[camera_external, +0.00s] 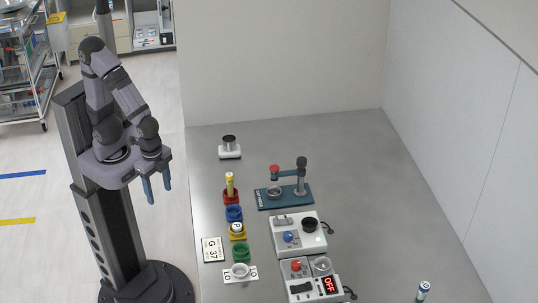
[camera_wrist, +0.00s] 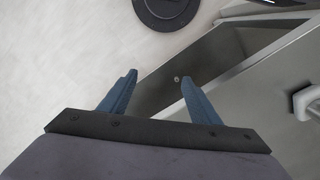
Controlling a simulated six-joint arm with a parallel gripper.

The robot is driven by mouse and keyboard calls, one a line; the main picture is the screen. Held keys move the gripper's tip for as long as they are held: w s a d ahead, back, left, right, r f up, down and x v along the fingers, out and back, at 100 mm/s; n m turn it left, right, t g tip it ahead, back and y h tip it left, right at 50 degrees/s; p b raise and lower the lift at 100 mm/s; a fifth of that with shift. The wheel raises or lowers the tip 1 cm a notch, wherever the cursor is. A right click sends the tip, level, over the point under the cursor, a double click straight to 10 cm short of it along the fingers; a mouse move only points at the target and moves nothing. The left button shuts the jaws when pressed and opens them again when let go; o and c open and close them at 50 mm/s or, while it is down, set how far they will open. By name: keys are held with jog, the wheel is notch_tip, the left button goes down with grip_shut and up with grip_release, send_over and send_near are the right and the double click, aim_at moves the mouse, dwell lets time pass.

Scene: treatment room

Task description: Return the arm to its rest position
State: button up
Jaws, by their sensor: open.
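My arm stands on its column at the left of the external view, folded up. My gripper (camera_external: 157,188) points down, off the left edge of the grey table (camera_external: 375,200). Its two blue fingers are apart, with nothing between them. In the wrist view my gripper (camera_wrist: 155,85) is also open and empty. Below it there are the pale floor, a dark panel and part of a grey surface. The gripper is clear of all objects on the table.
On the table stand a white-based silver cup (camera_external: 229,148), a teal press stand (camera_external: 285,195), a row of coloured holders (camera_external: 234,213), two white devices (camera_external: 300,235) and a small vial (camera_external: 423,291). A wire shelf (camera_external: 30,70) stands at the back left. The table's right half is mostly clear.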

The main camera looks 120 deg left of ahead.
jog(key=shift+r, duration=0.1)
notch_tip(320, 180, up, 4)
jog(key=p, duration=0.4)
dwell(0.9)
